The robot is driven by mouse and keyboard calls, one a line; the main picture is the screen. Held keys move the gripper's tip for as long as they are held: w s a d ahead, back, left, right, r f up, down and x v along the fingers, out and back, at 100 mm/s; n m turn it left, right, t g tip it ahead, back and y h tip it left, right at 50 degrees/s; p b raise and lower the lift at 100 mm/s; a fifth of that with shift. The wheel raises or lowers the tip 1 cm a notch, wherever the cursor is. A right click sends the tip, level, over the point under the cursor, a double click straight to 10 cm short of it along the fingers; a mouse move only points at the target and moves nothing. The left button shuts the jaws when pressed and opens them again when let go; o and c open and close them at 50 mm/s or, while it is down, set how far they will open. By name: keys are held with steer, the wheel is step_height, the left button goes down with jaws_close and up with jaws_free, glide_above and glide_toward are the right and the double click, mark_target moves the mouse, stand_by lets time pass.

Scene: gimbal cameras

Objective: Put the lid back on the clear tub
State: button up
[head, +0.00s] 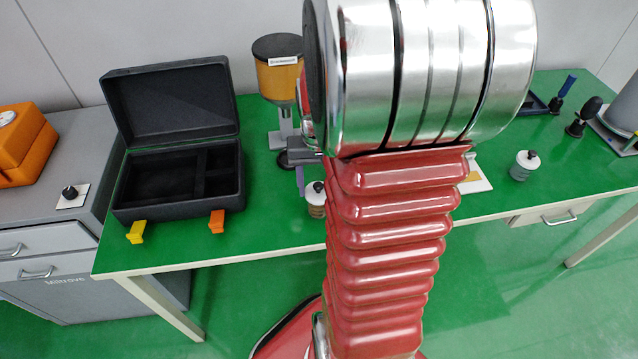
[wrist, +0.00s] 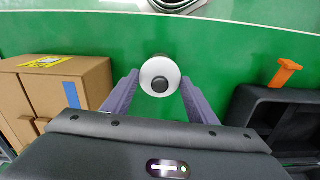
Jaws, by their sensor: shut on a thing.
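In the wrist view, a round white lid with a black knob (wrist: 160,77) sits between the two purple fingers of my gripper (wrist: 160,88), which is shut on it. A small brownish-grey part shows just beyond the lid's rim. In the head view, a small tub (head: 316,206) with a white top and dark knob stands near the table's front, beside a purple finger (head: 300,181); my arm hides much of this area. I cannot tell whether the lid is seated or just above. Another clear tub with a white, black-knobbed top (head: 523,168) stands to the right.
An open black case (head: 178,215) with yellow (head: 136,232) and orange (head: 217,222) latches stands at the left. An orange dispenser (head: 279,80) stands behind my gripper. A cardboard box (wrist: 62,95) is at the left in the wrist view. Green table is bare between case and tub.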

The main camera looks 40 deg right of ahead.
stand_by(0.4)
steer(key=o, duration=1.1)
steer(key=shift+o, duration=0.5)
steer(key=o, duration=0.4)
steer(key=shift+c, duration=0.2)
steer(key=shift+w+r, duration=0.1)
steer(key=shift+r, duration=0.05)
steer(key=shift+r, duration=3.35)
steer(key=shift+c, duration=0.4)
jaws_close()
